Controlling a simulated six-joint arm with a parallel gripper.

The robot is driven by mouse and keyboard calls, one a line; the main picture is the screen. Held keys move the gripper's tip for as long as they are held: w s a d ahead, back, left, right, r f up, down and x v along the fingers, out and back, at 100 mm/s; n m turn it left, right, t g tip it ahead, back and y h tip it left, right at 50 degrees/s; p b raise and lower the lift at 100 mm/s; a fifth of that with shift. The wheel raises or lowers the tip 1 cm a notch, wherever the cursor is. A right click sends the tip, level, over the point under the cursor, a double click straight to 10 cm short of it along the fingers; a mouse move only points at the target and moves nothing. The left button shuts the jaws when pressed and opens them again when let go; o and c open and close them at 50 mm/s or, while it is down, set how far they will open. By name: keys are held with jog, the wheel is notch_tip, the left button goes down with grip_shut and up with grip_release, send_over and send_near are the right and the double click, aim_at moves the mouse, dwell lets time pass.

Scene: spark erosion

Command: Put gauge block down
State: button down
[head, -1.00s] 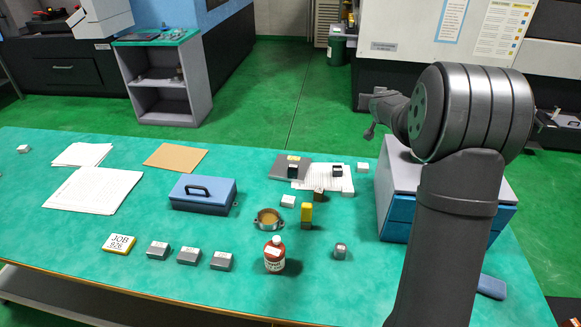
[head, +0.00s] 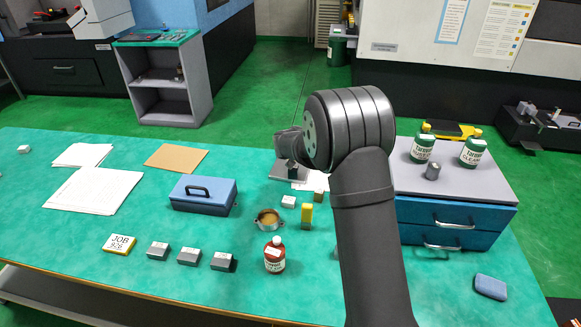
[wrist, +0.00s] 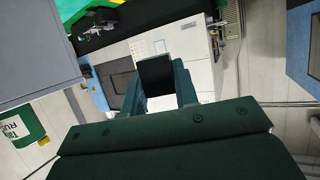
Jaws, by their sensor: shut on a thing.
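My gripper (wrist: 160,88) is closed around a dark, nearly black block, the gauge block (wrist: 155,72), in the wrist view. The block's flat face shows between the two dark green fingers. In the head view my gripper (head: 284,141) is seen from behind, above the far part of the green bench (head: 130,215). My own wrist hides the fingers and the held block there. A grey plate (head: 280,174) with a dark block (head: 291,168) on it lies below my gripper. My arm covers part of a white sheet beside the plate.
A brown bottle (head: 274,258), a round brown dish (head: 268,219) and a yellow block (head: 307,215) stand near my arm. A blue box (head: 203,196) is left of them. Several grey blocks line the front. A blue drawer cabinet (head: 455,215) carries green bottles at right.

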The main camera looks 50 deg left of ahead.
jog(key=shift+s+a+f, duration=1.15)
jog(key=shift+a+f, duration=0.5)
jog(key=shift+f, duration=0.2)
jog(key=shift+s+a+f, duration=1.2)
jog(key=shift+a+f, duration=0.4)
jog(key=shift+f, duration=0.25)
jog(key=shift+s+a+f, duration=1.15)
jog(key=shift+a+f, duration=0.5)
jog(key=shift+f, duration=0.2)
jog(key=shift+f, duration=0.1)
jog(key=shift+f, duration=0.55)
jog(key=c, duration=1.1)
grip_release()
